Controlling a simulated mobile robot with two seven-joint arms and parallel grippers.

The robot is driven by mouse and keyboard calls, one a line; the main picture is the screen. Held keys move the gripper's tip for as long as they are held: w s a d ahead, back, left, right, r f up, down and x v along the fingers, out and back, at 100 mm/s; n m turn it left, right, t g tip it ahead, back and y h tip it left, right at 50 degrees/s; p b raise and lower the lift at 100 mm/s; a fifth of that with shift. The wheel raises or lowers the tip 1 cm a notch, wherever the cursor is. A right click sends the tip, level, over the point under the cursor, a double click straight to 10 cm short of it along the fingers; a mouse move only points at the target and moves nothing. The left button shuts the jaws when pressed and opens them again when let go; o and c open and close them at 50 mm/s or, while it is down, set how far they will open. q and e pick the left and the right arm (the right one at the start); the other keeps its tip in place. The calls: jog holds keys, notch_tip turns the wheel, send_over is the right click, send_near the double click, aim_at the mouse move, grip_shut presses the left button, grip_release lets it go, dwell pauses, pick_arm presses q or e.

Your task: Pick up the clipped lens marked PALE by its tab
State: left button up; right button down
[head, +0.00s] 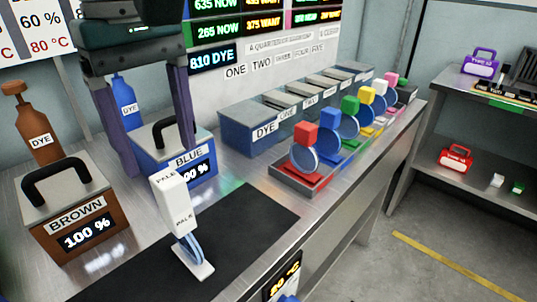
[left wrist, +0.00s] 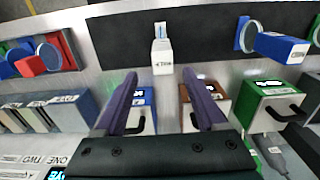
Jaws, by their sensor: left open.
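The clipped lens marked PALE stands on the dark mat (head: 250,215) in the head view. Its white tab (head: 176,203) is on top, and its pale blue lens (head: 191,250) is below, over a small white foot. In the left wrist view the white tab (left wrist: 162,54) lies straight ahead of the fingers. My left gripper (head: 155,162), with purple fingers, is open and empty, pointing down behind the lens, above the blue and brown baths. Its open fingers also show in the left wrist view (left wrist: 160,75). My right gripper is not in view.
A brown bath (head: 75,222) and a blue bath (head: 185,172), both with black handles, stand close behind the lens. A tray (head: 300,186) of several coloured clipped lenses is to the right. A blue clipped lens (left wrist: 282,47) shows in the left wrist view. The mat right of PALE is clear.

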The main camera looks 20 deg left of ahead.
aim_at(174, 202)
pick_arm(q)
jog(key=f, duration=0.2)
jog(key=shift+s+d+f, duration=0.1)
jog(key=shift+s+f, duration=0.25)
jog(key=shift+f, duration=0.05)
notch_tip(174, 202, down, 6)
jog(key=shift+d+f+p, duration=0.1)
jog(key=shift+p, duration=0.6)
grip_shut()
